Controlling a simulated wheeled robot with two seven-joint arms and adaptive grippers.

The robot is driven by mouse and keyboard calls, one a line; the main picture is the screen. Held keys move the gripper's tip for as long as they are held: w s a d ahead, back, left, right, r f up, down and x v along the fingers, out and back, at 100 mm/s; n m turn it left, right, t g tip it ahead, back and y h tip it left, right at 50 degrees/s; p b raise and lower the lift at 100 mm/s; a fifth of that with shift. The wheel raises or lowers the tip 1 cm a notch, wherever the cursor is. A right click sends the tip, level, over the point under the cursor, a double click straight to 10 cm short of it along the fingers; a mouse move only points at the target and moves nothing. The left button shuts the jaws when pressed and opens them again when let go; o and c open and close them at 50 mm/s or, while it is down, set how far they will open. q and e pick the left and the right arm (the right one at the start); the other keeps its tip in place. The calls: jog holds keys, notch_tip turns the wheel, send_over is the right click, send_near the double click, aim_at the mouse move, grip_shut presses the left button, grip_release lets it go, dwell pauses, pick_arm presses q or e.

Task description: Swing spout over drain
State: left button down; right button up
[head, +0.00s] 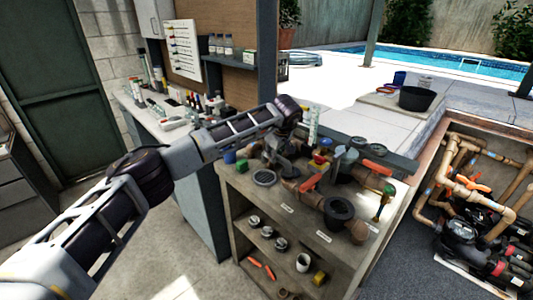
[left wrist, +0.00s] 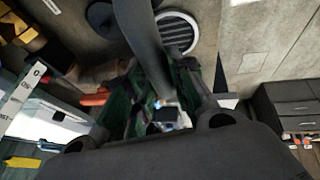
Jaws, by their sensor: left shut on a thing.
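My left gripper (head: 284,148) is over the back of the workbench in the head view. In the left wrist view its fingers (left wrist: 160,92) are shut on a dark grey pipe, the spout (left wrist: 142,35). The spout runs from between the fingers to the top edge, where its end is cut off. The drain (head: 264,178) is a round slotted grate in the bench top, left of and in front of the gripper. In the left wrist view the drain (left wrist: 178,33) shows just right of the spout. My gripper hides much of the spout in the head view. My right gripper is not in view.
The bench top (head: 238,190) is crowded to the right with brown pipes, an orange-handled valve (head: 312,180) and a black round fitting (head: 340,208). A shelf below holds small parts. A pipe pit (head: 470,215) lies at right.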

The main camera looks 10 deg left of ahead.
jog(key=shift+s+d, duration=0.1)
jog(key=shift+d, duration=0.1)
pick_arm(q)
jog(key=c, duration=1.5)
grip_release()
jog(key=shift+s, duration=0.1)
jog(key=shift+a, duration=0.1)
jog(key=shift+s+d+r, duration=0.2)
jog(key=shift+s+r, duration=0.05)
jog(key=shift+r, duration=0.4)
jog(key=v, duration=1)
jog(key=shift+s+d+r, duration=0.1)
jog(key=shift+d+r, duration=0.05)
jog(key=shift+r, duration=0.1)
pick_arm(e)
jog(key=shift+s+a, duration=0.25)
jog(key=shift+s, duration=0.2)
pick_arm(q)
jog(key=shift+f, duration=0.1)
